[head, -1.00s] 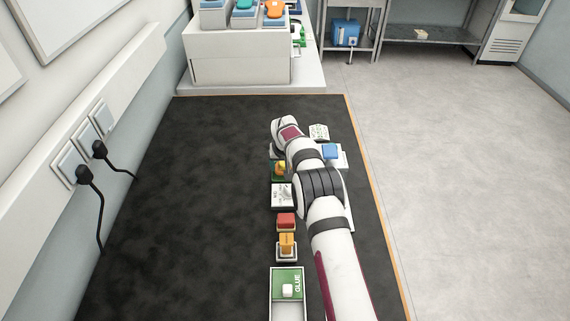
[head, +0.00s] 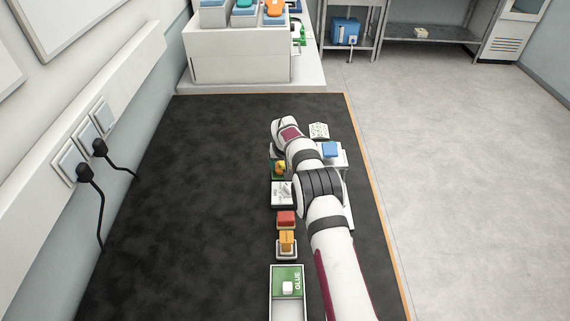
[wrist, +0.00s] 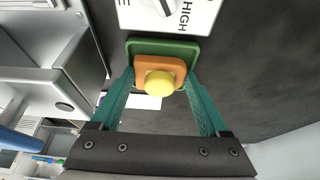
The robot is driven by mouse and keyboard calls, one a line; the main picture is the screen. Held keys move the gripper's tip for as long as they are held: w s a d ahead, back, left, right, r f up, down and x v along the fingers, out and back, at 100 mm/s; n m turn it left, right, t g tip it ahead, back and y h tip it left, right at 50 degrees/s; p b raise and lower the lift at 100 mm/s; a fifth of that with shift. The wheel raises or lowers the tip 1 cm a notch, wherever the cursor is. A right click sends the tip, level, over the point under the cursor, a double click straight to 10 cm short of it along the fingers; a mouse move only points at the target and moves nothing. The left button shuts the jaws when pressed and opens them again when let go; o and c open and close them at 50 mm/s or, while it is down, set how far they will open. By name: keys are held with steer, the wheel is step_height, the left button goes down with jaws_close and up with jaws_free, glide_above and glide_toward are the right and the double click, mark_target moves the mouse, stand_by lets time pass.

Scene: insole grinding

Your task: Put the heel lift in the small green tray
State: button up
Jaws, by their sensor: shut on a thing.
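The heel lift is an orange block with a round yellow knob; it shows in the wrist view (wrist: 160,67) and small in the head view (head: 281,168). My gripper (wrist: 160,75) is shut on it, with one teal finger on each side. The small green tray (wrist: 160,44) lies behind the orange block in the wrist view, its green rim showing around it. The tray is partly visible in the head view (head: 274,173). Whether the lift rests on the tray floor or hangs just above it, I cannot tell. My arm hides part of this area in the head view.
A white dial panel marked HIGH (wrist: 195,12) is close beside the tray. A red block (head: 286,217), an orange block (head: 287,240) and a green GLUE box (head: 287,273) stand in line with it. A blue block (head: 330,149) is to the right. The dark mat (head: 180,210) is clear on the left.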

steer(key=shift+s+f, duration=0.15)
steer(key=shift+f, duration=0.6)
steer(key=o, duration=1.3)
step_height(320, 180, up, 8)
steer(key=shift+r, duration=0.1)
steer(key=s+d+r, duration=0.3)
steer(key=s+r, duration=0.5)
steer(key=r, duration=0.1)
steer(key=s+d+r, duration=0.4)
steer(key=s+r, duration=0.5)
steer(key=r, duration=0.1)
steer(key=s+f+m+g, duration=0.1)
steer(key=s, duration=0.9)
steer(key=s+f+m+g+y, duration=0.1)
steer(key=s+f+m+g, duration=0.1)
steer(key=s, duration=0.9)
steer(key=s+a+f+m+g, duration=0.1)
steer(key=s+m, duration=0.1)
steer(key=s, duration=0.9)
steer(key=shift+a+f+g+y, duration=0.1)
steer(key=shift+f+g+y, duration=0.1)
steer(key=shift+g+y, duration=0.1)
